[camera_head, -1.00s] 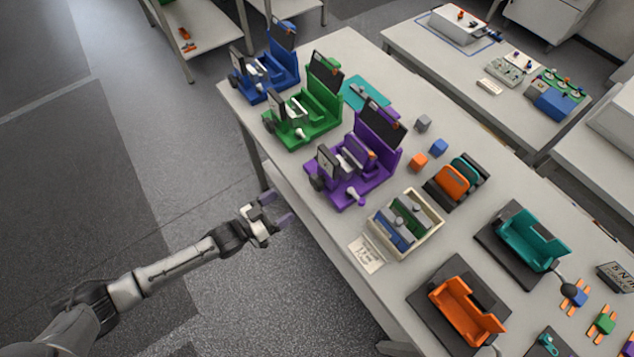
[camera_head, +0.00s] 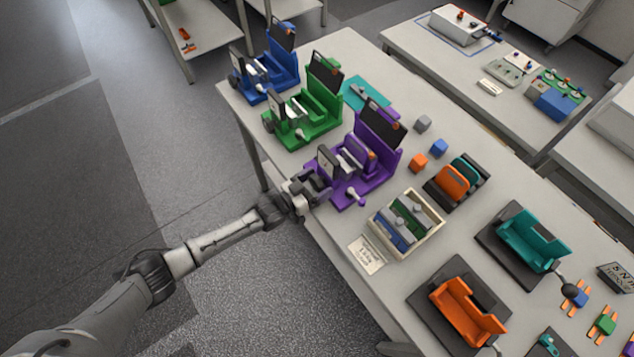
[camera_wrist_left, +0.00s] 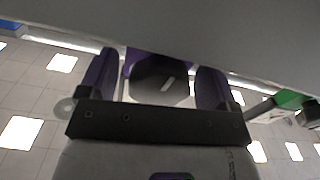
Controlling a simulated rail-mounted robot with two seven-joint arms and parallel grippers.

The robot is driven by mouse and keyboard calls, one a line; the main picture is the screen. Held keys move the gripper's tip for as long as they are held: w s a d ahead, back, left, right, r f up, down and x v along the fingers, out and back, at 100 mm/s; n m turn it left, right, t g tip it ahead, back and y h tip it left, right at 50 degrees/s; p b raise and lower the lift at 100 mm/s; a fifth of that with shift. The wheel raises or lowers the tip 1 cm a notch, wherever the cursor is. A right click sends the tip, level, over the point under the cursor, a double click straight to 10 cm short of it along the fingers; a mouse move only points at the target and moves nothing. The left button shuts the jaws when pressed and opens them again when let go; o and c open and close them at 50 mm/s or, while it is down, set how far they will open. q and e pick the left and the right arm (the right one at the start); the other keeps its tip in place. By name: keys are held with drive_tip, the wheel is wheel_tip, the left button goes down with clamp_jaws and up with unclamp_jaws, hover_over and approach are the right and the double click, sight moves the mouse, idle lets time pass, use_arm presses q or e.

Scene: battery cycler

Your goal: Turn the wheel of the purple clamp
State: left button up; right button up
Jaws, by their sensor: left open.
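The purple clamp (camera_head: 367,187) stands on the near left edge of the long table, its dark screen tilted up at the back. Its dark wheel (camera_wrist_left: 160,82), with a white mark on its face, shows in the left wrist view. In the head view my left gripper hides the wheel. My left gripper (camera_head: 317,184) is at the clamp's table-edge side. In the wrist view its two purple fingers (camera_wrist_left: 157,66) stand apart, one on each side of the wheel, with small gaps visible. My right gripper is not in view.
A green clamp (camera_head: 322,119) stands beside the purple one, with a blue clamp (camera_head: 284,75) beyond. On the other side are a cream tray (camera_head: 438,222) and a label card (camera_head: 366,254). Small cubes, including an orange cube (camera_head: 418,162), lie behind. Open floor lies left of the table.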

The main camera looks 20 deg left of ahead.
use_arm(q)
drive_tip(key=shift+c, duration=0.3)
drive_tip(key=c, duration=0.9)
drive_tip(key=shift+m, duration=0.9)
drive_tip(key=o, duration=1)
drive_tip(key=shift+c, duration=0.2)
drive_tip(key=v, duration=1.3)
drive_tip(key=shift+s+a, duration=0.25)
drive_tip(key=shift+s, duration=0.05)
